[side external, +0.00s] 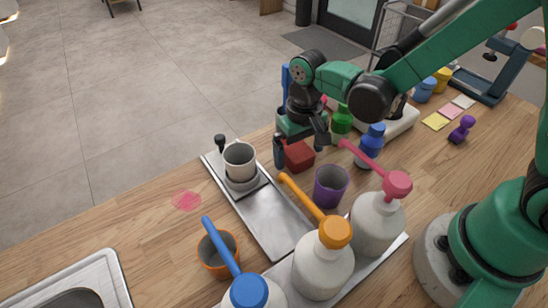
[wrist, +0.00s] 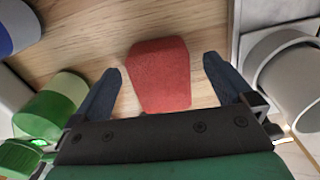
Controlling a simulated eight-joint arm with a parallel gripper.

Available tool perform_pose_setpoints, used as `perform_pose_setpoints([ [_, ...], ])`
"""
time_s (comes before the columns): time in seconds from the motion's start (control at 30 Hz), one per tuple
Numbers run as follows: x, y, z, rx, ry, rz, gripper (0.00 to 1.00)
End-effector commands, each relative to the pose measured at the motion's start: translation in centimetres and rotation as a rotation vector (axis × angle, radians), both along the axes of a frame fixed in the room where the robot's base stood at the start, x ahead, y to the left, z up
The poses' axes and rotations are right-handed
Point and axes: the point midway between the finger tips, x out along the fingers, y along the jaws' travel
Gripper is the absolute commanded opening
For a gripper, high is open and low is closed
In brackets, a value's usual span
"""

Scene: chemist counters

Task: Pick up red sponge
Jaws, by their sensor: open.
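The red sponge (wrist: 160,72) lies on the wooden counter. In the wrist view it sits between the two dark fingers of my gripper (wrist: 162,80), with bare wood showing on both sides, so the fingers look apart from it. My gripper is open and empty. In the side external view the sponge (side external: 298,155) is beside my gripper (side external: 301,154), partly hidden by its fingers. My gripper points down over it.
A metal tray (side external: 262,218) with a grey cup (side external: 239,160) is left of the sponge. A purple cup (side external: 330,186), blue bottle (side external: 370,146) and green bottle (side external: 341,122) stand close by. Pump bottles with orange (side external: 336,232) and pink (side external: 398,184) tops stand in front.

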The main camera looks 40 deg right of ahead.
Motion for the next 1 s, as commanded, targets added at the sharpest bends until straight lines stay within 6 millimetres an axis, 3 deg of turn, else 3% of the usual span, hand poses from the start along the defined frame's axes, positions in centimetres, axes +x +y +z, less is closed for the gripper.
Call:
perform_pose_setpoints([
  [0.4, -0.03, -0.02, -0.93, 0.0, -0.001, 0.0, 1.0],
  [0.7, -0.03, -0.02, -0.91, 0.0, -0.001, 0.0, 0.16],
  [1.0, -0.02, -0.02, -0.87, 0.0, -0.001, 0.0, 0.16],
])
